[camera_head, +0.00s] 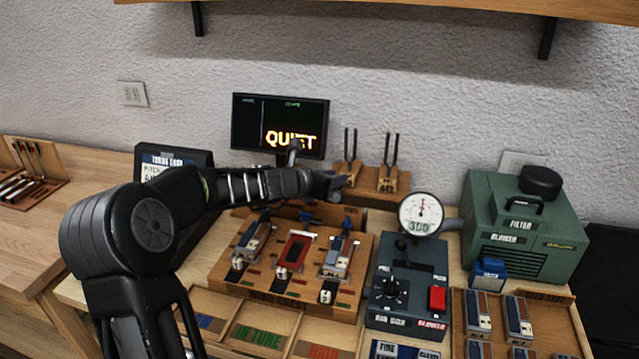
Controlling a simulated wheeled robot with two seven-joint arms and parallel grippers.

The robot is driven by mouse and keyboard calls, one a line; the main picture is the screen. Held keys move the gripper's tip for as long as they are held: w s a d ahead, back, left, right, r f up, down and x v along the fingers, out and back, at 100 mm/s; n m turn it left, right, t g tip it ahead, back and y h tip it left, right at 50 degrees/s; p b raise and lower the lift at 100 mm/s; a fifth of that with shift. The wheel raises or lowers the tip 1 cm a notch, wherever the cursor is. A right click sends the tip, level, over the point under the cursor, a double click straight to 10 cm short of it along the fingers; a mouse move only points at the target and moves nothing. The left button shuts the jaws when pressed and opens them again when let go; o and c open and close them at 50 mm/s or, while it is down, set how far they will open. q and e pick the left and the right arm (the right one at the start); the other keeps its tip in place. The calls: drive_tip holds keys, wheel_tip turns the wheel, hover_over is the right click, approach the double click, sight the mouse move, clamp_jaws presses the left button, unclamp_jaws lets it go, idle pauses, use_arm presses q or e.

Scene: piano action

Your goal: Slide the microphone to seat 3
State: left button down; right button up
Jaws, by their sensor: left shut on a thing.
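The microphone (294,147) is a small grey head on a short stem, in front of the monitor. Its lower part is hidden behind my left arm. My left gripper (336,184) comes in from the left behind the wooden reed stand (280,286) and is shut. What lies between its fingertips is small and mostly hidden; it appears to be part of the microphone's mount. The stand has three seats side by side, each with a reed block: a left one (251,242), a red middle one (294,251) and a right one (338,257). My right gripper is out of view.
The monitor (245,124) reads QUIET. Tuning forks on wooden blocks (388,180) stand behind the gripper. A dark air box (405,305) with a dial gauge (420,213) and a green blower (525,230) are on the right. Labelled trays (258,337) lie in front.

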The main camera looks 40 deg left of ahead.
use_arm(q)
drive_tip(key=d, duration=0.1)
drive_tip(key=w+d+b, duration=0.1)
drive_tip(key=d, duration=0.2)
drive_tip(key=shift+w+d, duration=0.25)
drive_tip(key=shift+d, duration=0.1)
drive_tip(key=c, duration=1.3)
unclamp_jaws()
drive_tip(key=shift+d, duration=0.1)
drive_tip(key=shift+o, duration=0.2)
drive_tip(key=v, duration=0.7)
drive_tip(key=shift+s, duration=0.35)
drive_tip(key=shift+r, duration=0.1)
